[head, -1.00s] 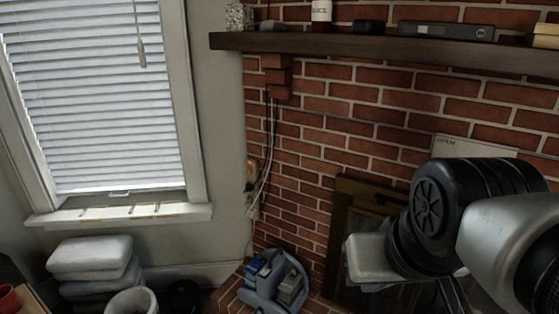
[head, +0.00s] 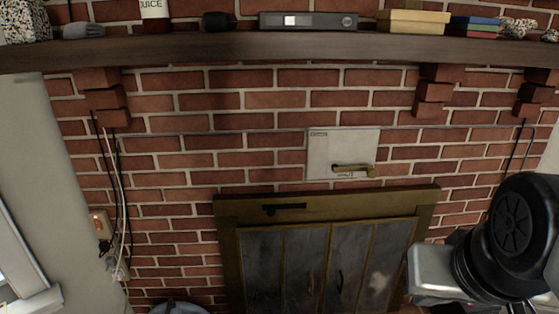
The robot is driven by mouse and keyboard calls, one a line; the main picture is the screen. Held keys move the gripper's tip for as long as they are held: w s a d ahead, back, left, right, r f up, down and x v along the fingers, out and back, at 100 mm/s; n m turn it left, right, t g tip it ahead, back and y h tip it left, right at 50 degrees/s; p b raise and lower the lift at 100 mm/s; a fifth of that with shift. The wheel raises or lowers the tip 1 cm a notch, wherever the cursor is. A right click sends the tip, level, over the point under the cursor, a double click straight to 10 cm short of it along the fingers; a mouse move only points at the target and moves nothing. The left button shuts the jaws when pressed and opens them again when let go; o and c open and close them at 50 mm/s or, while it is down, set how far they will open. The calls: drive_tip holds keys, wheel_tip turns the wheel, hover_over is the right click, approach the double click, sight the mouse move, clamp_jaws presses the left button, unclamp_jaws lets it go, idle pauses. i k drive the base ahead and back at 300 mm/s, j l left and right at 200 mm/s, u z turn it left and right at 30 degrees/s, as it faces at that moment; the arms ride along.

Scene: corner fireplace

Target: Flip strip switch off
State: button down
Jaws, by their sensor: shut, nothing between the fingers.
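A small device with an orange-lit part (head: 98,222) is on the brick at the left, with black and white cables around it; it may be the strip's switch, but it is too small to tell its position. A pale fitting (head: 117,268) with cables hangs below it. A long dark bar-shaped device (head: 308,21) with a white square and a round detail lies on the mantel; I cannot tell whether it is the strip. My gripper is out of the picture; only black and silver links of my arm show at the lower right.
The wooden mantel (head: 250,51) spans the brick wall and holds boxes, a juice bottle (head: 154,11) and other items. A white panel (head: 340,149) with a brass handle is above the framed fireplace doors (head: 325,262). A window edge shows at the lower left.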

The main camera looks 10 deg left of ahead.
sight(98, 225)
drive_tip(key=j+u, duration=0.1)
drive_tip(key=j, duration=0.45)
drive_tip(key=i+j+u, duration=0.1)
drive_tip(key=j, duration=0.45)
drive_tip(key=j+u, duration=0.4)
drive_tip(key=j, duration=0.5)
drive_tip(key=i+j+u, duration=0.1)
drive_tip(key=j+u, duration=0.35)
drive_tip(key=j, duration=0.4)
